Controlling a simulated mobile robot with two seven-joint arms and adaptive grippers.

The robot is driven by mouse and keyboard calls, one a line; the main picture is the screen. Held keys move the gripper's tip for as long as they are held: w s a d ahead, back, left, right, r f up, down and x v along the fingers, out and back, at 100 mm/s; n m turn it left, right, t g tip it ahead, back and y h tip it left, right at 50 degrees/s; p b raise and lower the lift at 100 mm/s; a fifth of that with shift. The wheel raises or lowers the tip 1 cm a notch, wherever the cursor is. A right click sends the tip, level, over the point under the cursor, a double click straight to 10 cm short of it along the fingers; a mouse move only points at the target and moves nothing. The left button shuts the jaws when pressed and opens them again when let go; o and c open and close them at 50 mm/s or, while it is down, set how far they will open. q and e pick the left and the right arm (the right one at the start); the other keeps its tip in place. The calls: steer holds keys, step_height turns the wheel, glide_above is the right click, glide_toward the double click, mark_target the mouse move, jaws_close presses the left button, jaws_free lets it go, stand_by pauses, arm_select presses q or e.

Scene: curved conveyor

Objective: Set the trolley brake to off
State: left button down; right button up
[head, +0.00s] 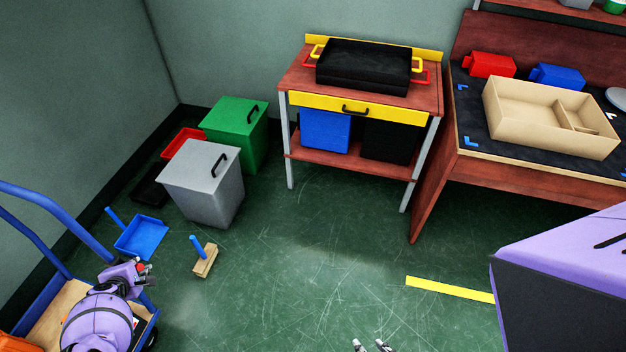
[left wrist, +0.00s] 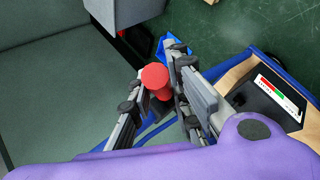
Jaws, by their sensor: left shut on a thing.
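The trolley (head: 52,322) stands at the lower left of the head view, with a blue tube handle and a wooden deck. Two fingertips of my right gripper (head: 371,346) show apart at the bottom edge.
A blue dustpan (head: 142,237) and a wooden brush (head: 206,261) lie near the trolley. A grey bin (head: 205,185) and a green bin (head: 238,135) stand behind. A workbench (head: 350,102) with a yellow drawer is at the back. The middle floor is clear.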

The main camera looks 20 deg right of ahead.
arm_select(q)
steer(key=shift+w+a+r, duration=0.1)
steer(key=shift+a+r, duration=0.05)
arm_select(e)
steer(key=shift+w, duration=0.15)
arm_select(q)
steer(key=c, duration=1.8)
jaws_free()
steer(key=shift+o, duration=0.9)
steer(key=shift+s+a+r, duration=0.1)
steer(key=shift+s+a, duration=0.05)
steer(key=shift+s, duration=0.25)
steer(key=shift+s+d+r, duration=0.25)
steer(key=shift+s+r, duration=0.1)
steer(key=s+r, duration=0.1)
steer(key=s, duration=1.1)
steer(key=shift+s+a, duration=0.25)
steer(key=shift+s, duration=0.15)
arm_select(e)
steer(key=shift+w+a+r+t, duration=0.1)
steer(key=shift+w+r+t, duration=0.05)
steer(key=shift+w, duration=0.4)
steer(key=shift+w+a+r+t, duration=0.1)
steer(key=shift+w+r+t, duration=0.05)
steer(key=shift+w, duration=0.35)
